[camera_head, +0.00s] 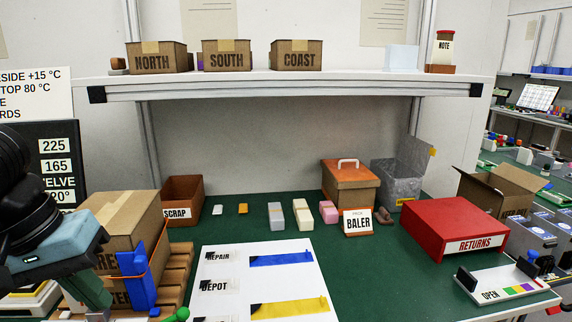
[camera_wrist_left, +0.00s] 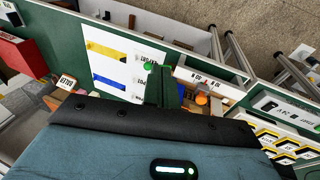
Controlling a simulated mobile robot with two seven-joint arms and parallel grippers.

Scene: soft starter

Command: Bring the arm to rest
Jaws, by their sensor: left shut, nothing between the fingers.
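My left arm comes in from the left edge of the head view, with a black wrist and a teal gripper body. My left gripper (camera_head: 94,294) points downward, its green fingers together and empty, in front of the cardboard box (camera_head: 112,215) on the left. I cannot tell whether it touches the box. In the left wrist view the shut fingers of the gripper (camera_wrist_left: 164,80) show beyond the black edge of its body. My right gripper is not in view.
A wooden pallet (camera_head: 179,262) and a blue item (camera_head: 138,280) are close to the gripper. A white sheet (camera_head: 228,291) lies on the green table (camera_head: 375,285). A red returns box (camera_head: 437,224) stands right. A shelf (camera_head: 300,82) spans above the back.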

